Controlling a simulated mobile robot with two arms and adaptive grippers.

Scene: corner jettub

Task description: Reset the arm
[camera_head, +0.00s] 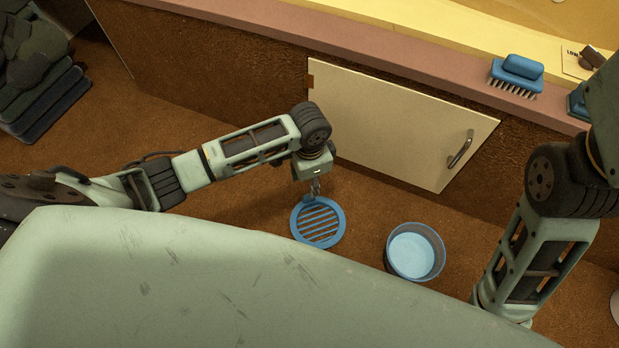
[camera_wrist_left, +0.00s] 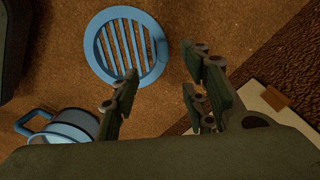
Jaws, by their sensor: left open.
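My left gripper (camera_head: 316,188) points down in front of the cream cabinet door, just behind a round blue slotted grate (camera_head: 318,222) on the brown floor. In the left wrist view, the left gripper (camera_wrist_left: 160,90) has its fingers apart with nothing between them. The grate (camera_wrist_left: 126,47) lies flat beyond the fingertips there, apart from the rest of the floor items. My right arm (camera_head: 545,225) comes down at the right of the head view. Its gripper is out of view.
A blue bucket (camera_head: 415,252) with light blue contents stands right of the grate. The cream door (camera_head: 400,125) with a dark handle (camera_head: 460,149) is behind. A blue brush (camera_head: 517,75) lies on the ledge (camera_head: 400,55). Dark folded cloths (camera_head: 42,100) are at far left.

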